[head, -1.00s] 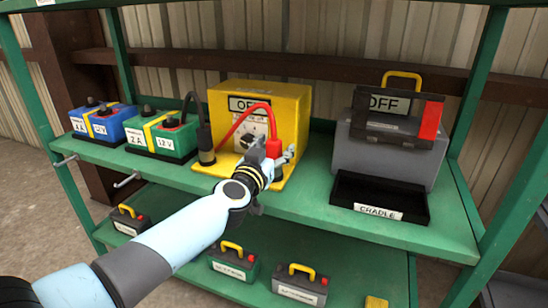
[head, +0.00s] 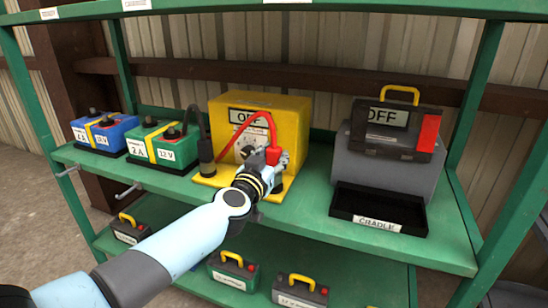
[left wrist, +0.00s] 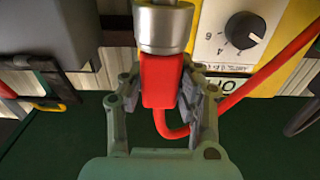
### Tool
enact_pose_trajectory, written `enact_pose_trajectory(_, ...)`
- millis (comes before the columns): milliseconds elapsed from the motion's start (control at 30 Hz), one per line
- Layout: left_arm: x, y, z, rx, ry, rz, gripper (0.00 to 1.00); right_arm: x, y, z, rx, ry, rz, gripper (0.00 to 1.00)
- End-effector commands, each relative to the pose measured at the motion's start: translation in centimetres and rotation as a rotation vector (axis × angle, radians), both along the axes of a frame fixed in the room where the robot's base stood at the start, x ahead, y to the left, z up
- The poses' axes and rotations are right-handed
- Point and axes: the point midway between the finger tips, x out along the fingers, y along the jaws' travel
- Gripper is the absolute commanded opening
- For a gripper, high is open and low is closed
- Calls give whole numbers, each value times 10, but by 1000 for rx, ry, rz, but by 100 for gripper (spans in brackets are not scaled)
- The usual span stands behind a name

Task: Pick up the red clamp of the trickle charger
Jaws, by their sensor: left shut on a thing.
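The yellow trickle charger (head: 292,115) stands on the green upper shelf, with an OFF sign and a dial on its front. Its red clamp (head: 272,155) is at the charger's front right, on a red cable (head: 243,128) that arches over the front. My left gripper (head: 277,170) is at the clamp, its fingers partly hiding it. In the left wrist view the red clamp (left wrist: 160,82) sits between the two fingers, which are shut on it, and a metal cylinder (left wrist: 163,28) adjoins its end. The black clamp (head: 206,150) stands at the charger's left. My right gripper is out of view.
Green (head: 172,145) and blue (head: 98,132) batteries stand left of the charger. A grey machine (head: 395,167) marked OFF stands to the right, behind an empty black cradle (head: 380,208). Several small batteries are on the lower shelf. Hooks (head: 120,184) stick out from the shelf's front edge.

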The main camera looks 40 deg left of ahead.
Motion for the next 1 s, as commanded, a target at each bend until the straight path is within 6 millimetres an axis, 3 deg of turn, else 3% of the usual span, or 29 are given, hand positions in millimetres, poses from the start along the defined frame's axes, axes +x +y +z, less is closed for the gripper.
enact_pose_trajectory(33,0,0,12,1,-3,0,0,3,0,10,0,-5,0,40)
enact_pose_trajectory(200,-3,-1,28,0,-1,0,0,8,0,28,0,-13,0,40)
enact_pose_trajectory(367,-40,-10,23,-1,3,-1,0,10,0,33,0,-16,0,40)
enact_pose_trajectory(700,-135,-32,20,-1,3,0,0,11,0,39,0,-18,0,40)
enact_pose_trajectory(1000,-172,-41,23,0,-1,1,0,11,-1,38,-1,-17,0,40)
